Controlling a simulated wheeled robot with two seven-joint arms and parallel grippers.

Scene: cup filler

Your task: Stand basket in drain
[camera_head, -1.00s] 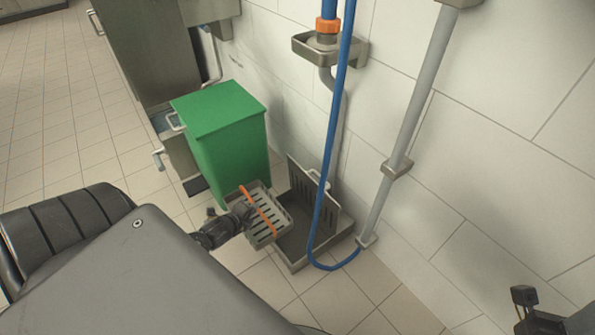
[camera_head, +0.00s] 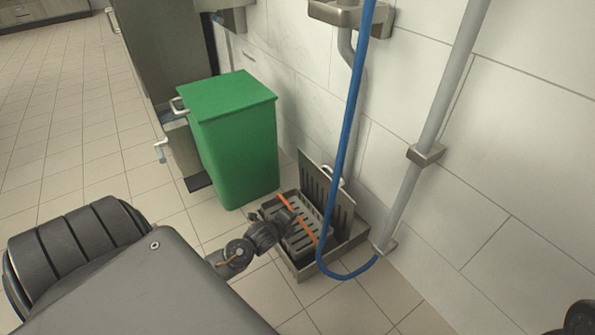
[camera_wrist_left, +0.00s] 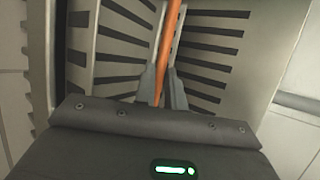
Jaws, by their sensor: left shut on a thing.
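The basket (camera_head: 299,240) is a grey slotted box with an orange handle (camera_head: 297,217). In the head view it is over the open floor drain (camera_head: 296,269), largely inside its frame. I cannot tell whether it touches the bottom. My left gripper (camera_head: 288,221) is shut on the orange handle. The left wrist view shows the handle (camera_wrist_left: 166,50) between the fingers (camera_wrist_left: 161,88), with the slotted basket (camera_wrist_left: 125,45) around it. The slotted drain cover (camera_head: 326,194) stands tilted up at the wall side of the drain. Only a dark piece of my right arm shows at the lower right edge.
A green bin (camera_head: 233,140) stands close to the left of the drain. A blue hose (camera_head: 349,130) hangs in front of the cover and loops past the drain's right corner. A grey pipe (camera_head: 436,125) runs down the wall at right. Tiled floor (camera_head: 90,165) is clear at left.

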